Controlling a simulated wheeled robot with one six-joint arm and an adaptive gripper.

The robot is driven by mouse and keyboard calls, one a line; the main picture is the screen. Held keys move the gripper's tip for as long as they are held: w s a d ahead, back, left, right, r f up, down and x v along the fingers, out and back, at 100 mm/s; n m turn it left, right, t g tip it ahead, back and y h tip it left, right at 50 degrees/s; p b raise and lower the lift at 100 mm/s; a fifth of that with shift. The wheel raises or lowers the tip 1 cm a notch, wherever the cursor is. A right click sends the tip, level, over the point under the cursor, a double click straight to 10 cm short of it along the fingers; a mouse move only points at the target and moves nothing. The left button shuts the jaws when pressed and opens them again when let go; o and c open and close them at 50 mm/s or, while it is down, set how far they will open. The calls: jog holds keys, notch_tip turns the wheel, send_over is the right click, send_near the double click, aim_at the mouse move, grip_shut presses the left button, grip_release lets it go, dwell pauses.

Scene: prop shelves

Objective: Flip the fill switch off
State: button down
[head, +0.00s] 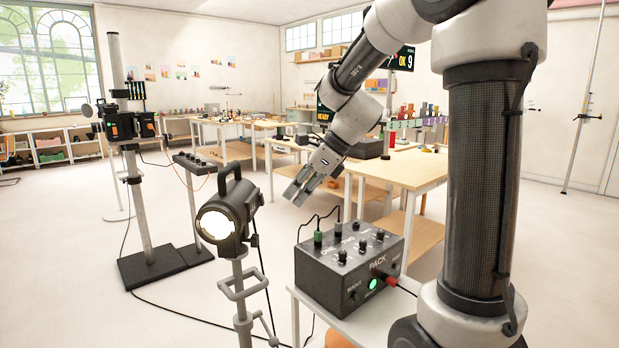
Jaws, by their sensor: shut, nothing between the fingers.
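A dark grey control box (320,276) marked PACK stands on a small white table at the lower middle. Its top carries several small black switches or knobs (342,257) and two plugged connectors. Their labels are too small to read, so I cannot tell which one is the fill switch. A green light (373,284) glows on the front, near a red plug (389,281). My gripper (296,197) is shut and empty, pointing down and left. It appears above and left of the box in the picture, apart from it.
A lit lamp (217,223) on a grey stand is left of the box, with cables on the floor. Wooden workbenches (400,170) with props are behind. The left floor is mostly open.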

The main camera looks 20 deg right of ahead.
aim_at(261, 200)
jog(key=shift+w+a+f, duration=0.2)
jog(key=shift+w+a, duration=0.15)
jog(key=shift+a, duration=0.3)
jog(key=shift+w+a+f, duration=0.25)
jog(key=shift+w+a, duration=0.05)
jog(key=shift+a, duration=0.35)
jog(key=shift+w+a+f, duration=0.2)
jog(key=shift+w+a, duration=0.15)
jog(key=shift+a, duration=0.3)
jog(key=shift+w+a+f, duration=0.15)
jog(key=shift+a+f, duration=0.1)
jog(key=shift+a, duration=0.05)
jog(key=shift+r, duration=0.8)
